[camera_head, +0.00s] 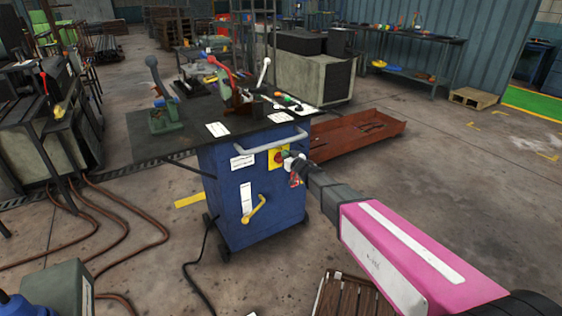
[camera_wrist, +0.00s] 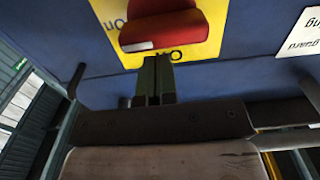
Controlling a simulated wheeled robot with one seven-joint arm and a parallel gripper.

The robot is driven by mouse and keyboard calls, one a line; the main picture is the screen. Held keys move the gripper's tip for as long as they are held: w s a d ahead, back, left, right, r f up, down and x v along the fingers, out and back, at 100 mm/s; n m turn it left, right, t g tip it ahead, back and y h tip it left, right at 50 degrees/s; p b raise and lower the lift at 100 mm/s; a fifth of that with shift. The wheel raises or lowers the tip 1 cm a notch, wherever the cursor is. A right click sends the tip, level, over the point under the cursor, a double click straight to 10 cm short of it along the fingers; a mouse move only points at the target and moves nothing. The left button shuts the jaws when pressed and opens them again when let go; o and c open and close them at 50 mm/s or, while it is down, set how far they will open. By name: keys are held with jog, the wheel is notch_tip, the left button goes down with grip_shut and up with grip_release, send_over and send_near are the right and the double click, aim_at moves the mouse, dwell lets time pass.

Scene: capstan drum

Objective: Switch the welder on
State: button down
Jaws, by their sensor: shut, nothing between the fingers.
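The welder is a blue cabinet (camera_head: 235,192) on wheels with a dark top. A yellow plate (camera_head: 278,158) is on its upper right front. In the wrist view a red switch handle (camera_wrist: 160,31) is mounted on the yellow plate (camera_wrist: 215,30), with lettering partly hidden around it. My gripper (camera_head: 290,163) is at the plate from the right, covering part of it. In the wrist view my gripper (camera_wrist: 154,68) is shut and empty, its tips close beside the red handle's lower edge in the picture. I cannot tell whether they touch it.
A grey handrail (camera_head: 272,140) runs above the plate. A yellow lever (camera_head: 255,209) is lower on the front. The dark top carries a green clamp tool (camera_head: 163,120) and levers. A rusty tray (camera_head: 360,134) lies behind right. A wooden crate (camera_head: 345,297) is in front.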

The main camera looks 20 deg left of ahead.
jog(key=v, duration=0.8)
dwell(0.4)
